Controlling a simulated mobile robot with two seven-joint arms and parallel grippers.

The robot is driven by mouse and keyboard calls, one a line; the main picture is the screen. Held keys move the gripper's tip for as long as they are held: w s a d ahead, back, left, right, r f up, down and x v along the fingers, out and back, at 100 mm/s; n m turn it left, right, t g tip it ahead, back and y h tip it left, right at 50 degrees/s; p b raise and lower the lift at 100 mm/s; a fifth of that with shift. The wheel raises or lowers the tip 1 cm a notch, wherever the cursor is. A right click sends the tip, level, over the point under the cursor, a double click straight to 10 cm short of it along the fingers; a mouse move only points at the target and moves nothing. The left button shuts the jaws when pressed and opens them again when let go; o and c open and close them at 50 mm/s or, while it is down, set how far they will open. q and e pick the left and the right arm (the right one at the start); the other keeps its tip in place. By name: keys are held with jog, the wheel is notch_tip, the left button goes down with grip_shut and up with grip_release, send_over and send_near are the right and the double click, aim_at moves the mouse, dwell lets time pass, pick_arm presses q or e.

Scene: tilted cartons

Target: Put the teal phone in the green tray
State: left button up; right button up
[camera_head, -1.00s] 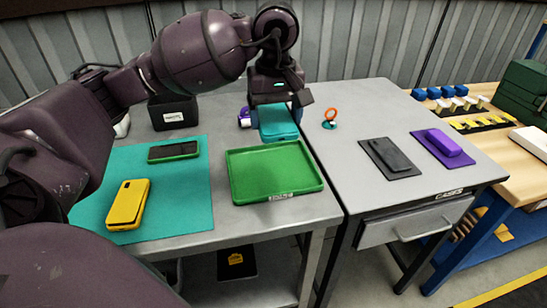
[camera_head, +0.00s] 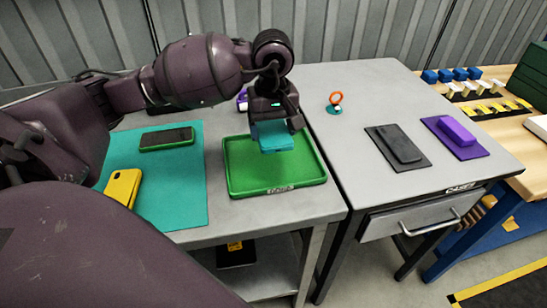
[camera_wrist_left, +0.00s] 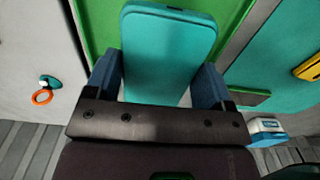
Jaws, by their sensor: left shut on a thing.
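The teal phone (camera_head: 274,137) is held in my left gripper (camera_head: 272,128), above the back part of the green tray (camera_head: 290,182). In the left wrist view the teal phone (camera_wrist_left: 168,50) sits between the two blue fingers of the gripper (camera_wrist_left: 157,80), which are shut on its sides. The green tray (camera_wrist_left: 95,28) lies behind and below it there. The tray is empty where it shows; the gripper and phone hide part of its back. The gap between phone and tray floor is hard to judge. My right gripper is not in view.
A teal mat (camera_head: 180,205) left of the tray bears a dark-screened green phone (camera_head: 167,138) and a yellow phone (camera_head: 123,187). On the right-hand table are an orange ring on a stand (camera_head: 335,100), a black phone (camera_head: 403,148) and a purple phone (camera_head: 455,135).

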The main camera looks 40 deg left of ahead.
pick_arm(q)
send_over(273, 166)
notch_tip(273, 166, down, 5)
jog(key=shift+f, duration=0.1)
notch_tip(273, 166, down, 4)
jog(key=shift+b, duration=0.35)
jog(key=shift+f, duration=0.15)
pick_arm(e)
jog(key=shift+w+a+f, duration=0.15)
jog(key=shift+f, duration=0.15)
pick_arm(q)
jog(key=shift+f, duration=0.1)
jog(key=o, duration=1.4)
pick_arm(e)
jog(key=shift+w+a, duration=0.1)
